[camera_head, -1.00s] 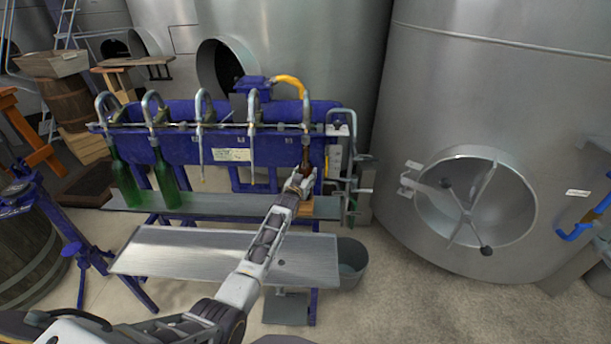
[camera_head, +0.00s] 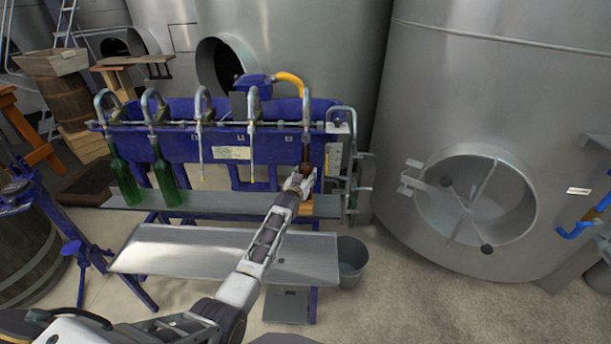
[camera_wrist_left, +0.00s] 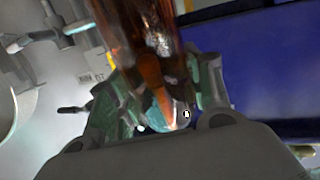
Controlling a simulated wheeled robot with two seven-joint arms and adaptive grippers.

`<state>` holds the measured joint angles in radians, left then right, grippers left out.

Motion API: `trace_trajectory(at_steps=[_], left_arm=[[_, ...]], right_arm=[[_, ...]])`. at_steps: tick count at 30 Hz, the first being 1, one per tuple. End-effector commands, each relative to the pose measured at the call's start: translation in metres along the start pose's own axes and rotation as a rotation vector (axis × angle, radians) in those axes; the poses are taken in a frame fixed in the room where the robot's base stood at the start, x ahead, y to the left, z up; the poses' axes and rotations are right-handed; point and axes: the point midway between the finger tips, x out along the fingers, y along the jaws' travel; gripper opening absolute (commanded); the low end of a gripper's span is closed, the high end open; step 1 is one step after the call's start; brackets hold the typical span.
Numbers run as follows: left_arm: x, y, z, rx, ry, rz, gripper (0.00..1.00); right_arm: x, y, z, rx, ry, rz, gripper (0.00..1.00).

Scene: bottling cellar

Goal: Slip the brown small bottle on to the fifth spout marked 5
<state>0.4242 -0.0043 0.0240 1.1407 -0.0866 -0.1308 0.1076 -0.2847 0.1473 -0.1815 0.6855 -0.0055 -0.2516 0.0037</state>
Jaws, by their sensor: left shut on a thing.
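The brown small bottle (camera_head: 306,166) is upright below the fifth spout (camera_head: 306,112), at the right end of the filler. My left gripper (camera_head: 301,180) is shut on it and hides much of its body. The bottle's neck lines up with the spout tube; I cannot tell how far the tube is inside the neck. In the left wrist view the brown glass (camera_wrist_left: 145,45) stands between the fingers (camera_wrist_left: 160,108). My right gripper is not in view.
Two green bottles (camera_head: 124,180) (camera_head: 166,178) hang at the first two spouts. The third (camera_head: 201,130) and fourth (camera_head: 253,130) spouts are free. A wooden block (camera_head: 306,207) is under the brown bottle. A metal shelf (camera_head: 190,250) is in front; a bucket (camera_head: 352,262) stands right.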

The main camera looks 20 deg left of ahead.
Motion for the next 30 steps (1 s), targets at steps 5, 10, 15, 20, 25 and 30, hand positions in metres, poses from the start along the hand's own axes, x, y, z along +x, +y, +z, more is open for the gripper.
trace_trajectory(at_steps=[5,10,15,20,25,30], left_arm=[[0.0003,0.0001,-0.0007,0.000,0.005,0.000,0.17],[0.0003,0.0002,0.0007,0.000,0.005,0.000,0.17],[0.0003,0.0001,0.0023,0.000,0.004,0.000,0.17],[0.0002,0.0002,0.0030,0.000,0.004,0.000,0.63],[0.0001,0.0001,0.0038,0.000,0.002,0.000,0.75],[0.0000,0.0001,0.0043,0.000,0.001,0.000,0.75]], right_arm=[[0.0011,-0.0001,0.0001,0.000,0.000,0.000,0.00],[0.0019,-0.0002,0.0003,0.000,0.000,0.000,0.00],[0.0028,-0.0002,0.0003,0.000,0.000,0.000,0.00],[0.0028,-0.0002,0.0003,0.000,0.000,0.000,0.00],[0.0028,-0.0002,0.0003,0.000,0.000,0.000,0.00],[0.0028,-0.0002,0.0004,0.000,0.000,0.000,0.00]])
